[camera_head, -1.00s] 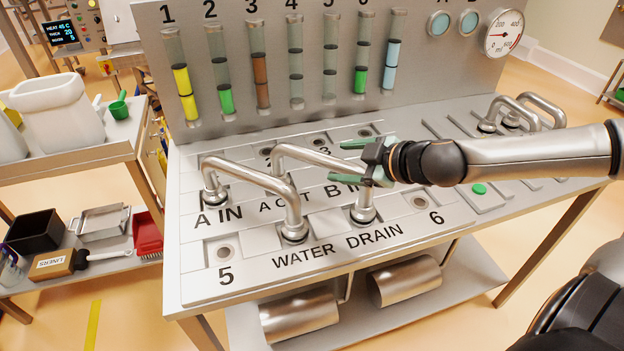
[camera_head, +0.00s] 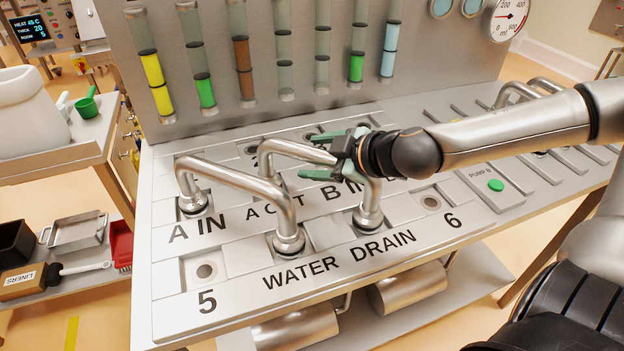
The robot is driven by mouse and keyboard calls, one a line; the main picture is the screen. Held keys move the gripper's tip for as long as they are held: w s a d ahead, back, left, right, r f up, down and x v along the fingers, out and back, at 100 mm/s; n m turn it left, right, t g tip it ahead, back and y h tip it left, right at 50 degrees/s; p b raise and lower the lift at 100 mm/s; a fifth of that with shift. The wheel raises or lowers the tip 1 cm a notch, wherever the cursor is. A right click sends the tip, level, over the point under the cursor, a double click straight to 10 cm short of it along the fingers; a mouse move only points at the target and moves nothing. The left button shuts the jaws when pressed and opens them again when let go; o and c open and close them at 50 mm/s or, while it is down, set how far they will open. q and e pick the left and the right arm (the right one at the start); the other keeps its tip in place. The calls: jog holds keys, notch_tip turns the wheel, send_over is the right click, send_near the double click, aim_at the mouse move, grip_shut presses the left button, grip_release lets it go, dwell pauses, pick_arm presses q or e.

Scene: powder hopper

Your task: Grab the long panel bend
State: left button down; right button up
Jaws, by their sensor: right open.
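Two bent steel pipes stand on the panel. The left bend (camera_head: 240,180) runs from the A IN port to the WATER port. The other bend (camera_head: 291,150) runs from a rear port to the DRAIN port. I cannot tell for sure which is the long panel bend. My right gripper (camera_head: 325,155) reaches in from the right with green fingertips apart. In the picture, the fingertips lie on either side of the DRAIN bend's upper tube near its right corner. Contact cannot be told. The gripper hides part of that corner. My left gripper is not in view.
The panel (camera_head: 330,270) has empty ports by 5 and 6. More bends (camera_head: 520,92) stand at its right rear. Coloured sight tubes line the upright back plate (camera_head: 300,55). A green button (camera_head: 496,185) lies right of the bends. A cart with a white tub (camera_head: 32,112) stands left.

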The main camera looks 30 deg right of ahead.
jog(key=shift+w+f, duration=0.1)
jog(key=shift+a, duration=0.1)
grip_shut()
dwell(0.5)
dwell(0.7)
